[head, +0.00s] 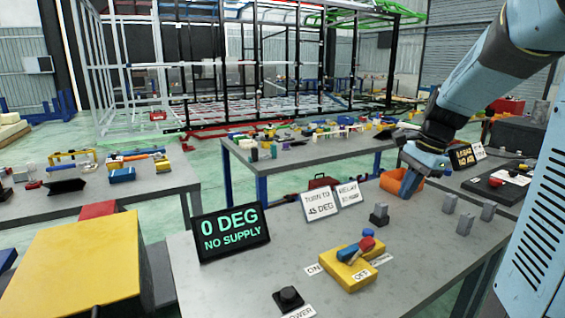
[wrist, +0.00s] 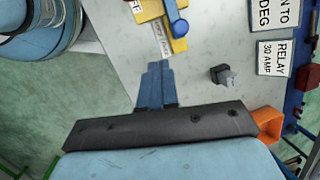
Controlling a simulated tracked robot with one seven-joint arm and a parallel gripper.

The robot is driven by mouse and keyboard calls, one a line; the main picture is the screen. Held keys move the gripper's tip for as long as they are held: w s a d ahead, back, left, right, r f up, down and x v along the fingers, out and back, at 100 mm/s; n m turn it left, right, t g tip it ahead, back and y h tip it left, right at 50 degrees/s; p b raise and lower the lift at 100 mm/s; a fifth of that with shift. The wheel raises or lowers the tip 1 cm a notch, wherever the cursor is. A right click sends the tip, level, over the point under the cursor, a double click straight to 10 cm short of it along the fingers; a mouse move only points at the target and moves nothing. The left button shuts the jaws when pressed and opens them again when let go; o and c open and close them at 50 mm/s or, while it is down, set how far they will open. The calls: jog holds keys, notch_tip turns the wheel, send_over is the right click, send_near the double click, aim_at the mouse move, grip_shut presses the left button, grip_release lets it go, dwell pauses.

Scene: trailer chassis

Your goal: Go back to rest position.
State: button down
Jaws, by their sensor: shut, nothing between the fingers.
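My gripper (head: 408,190) is shut and empty. It hangs fingers-down above the right part of the grey table (head: 225,285), in front of the orange bin (head: 393,181) in the head view. In the wrist view its blue fingers (wrist: 158,64) lie together over the pale tabletop. Their tips appear just below the yellow switch block (wrist: 178,45). The same block (head: 342,280) carries a blue lever with a red knob in the head view. My arm comes down from the upper right.
A display (head: 232,232) reads "0 DEG NO SUPPLY". Two signs (head: 320,204) (head: 348,193), a dark relay-like block (head: 379,216), a black knob (head: 288,299) and several grey blocks (head: 465,224) stand on the table. Other cluttered tables stand behind. Green floor shows at left.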

jog(key=s+a+r+n+t+h, duration=0.1)
jog(key=s+a+r+n+t, duration=0.1)
jog(key=s+a+n, duration=0.2)
jog(key=s+a+r+n+t+h, duration=0.1)
jog(key=s+a+n, duration=0.3)
jog(key=s+n, duration=0.6)
jog(key=s+r+t, duration=0.1)
jog(key=s, duration=0.3)
jog(key=shift+s+t+h, duration=0.35)
jog(key=shift+t+h, duration=0.05)
